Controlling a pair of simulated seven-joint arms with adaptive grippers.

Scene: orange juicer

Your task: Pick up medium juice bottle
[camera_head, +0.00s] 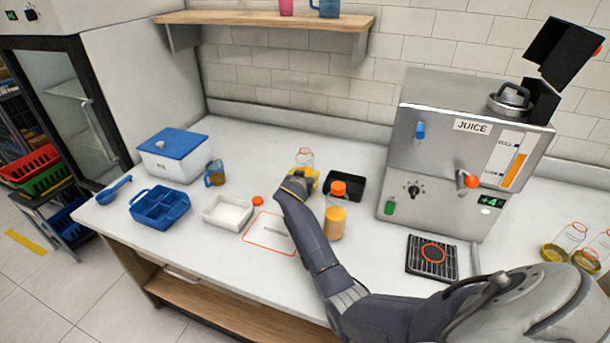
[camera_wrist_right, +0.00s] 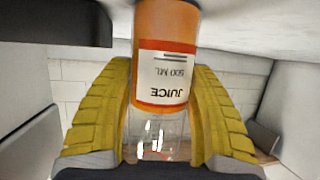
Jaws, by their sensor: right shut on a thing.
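A juice bottle with a clear open neck (camera_head: 305,157) is between the yellow fingers of my right gripper (camera_head: 300,178), on the counter's middle. In the right wrist view the bottle's label (camera_wrist_right: 164,78) reads "JUICE 500 ML" upside down. Orange contents fill one end and the other end is clear. My right gripper's fingers (camera_wrist_right: 163,110) are shut around it from both sides. The bottle's base is hidden in the head view, so I cannot tell whether it touches the counter. My left gripper is not in view.
A capped orange bottle (camera_head: 335,218) stands close to my right arm. A black tray (camera_head: 345,186) is behind it. The juicer (camera_head: 440,150) stands to the right.

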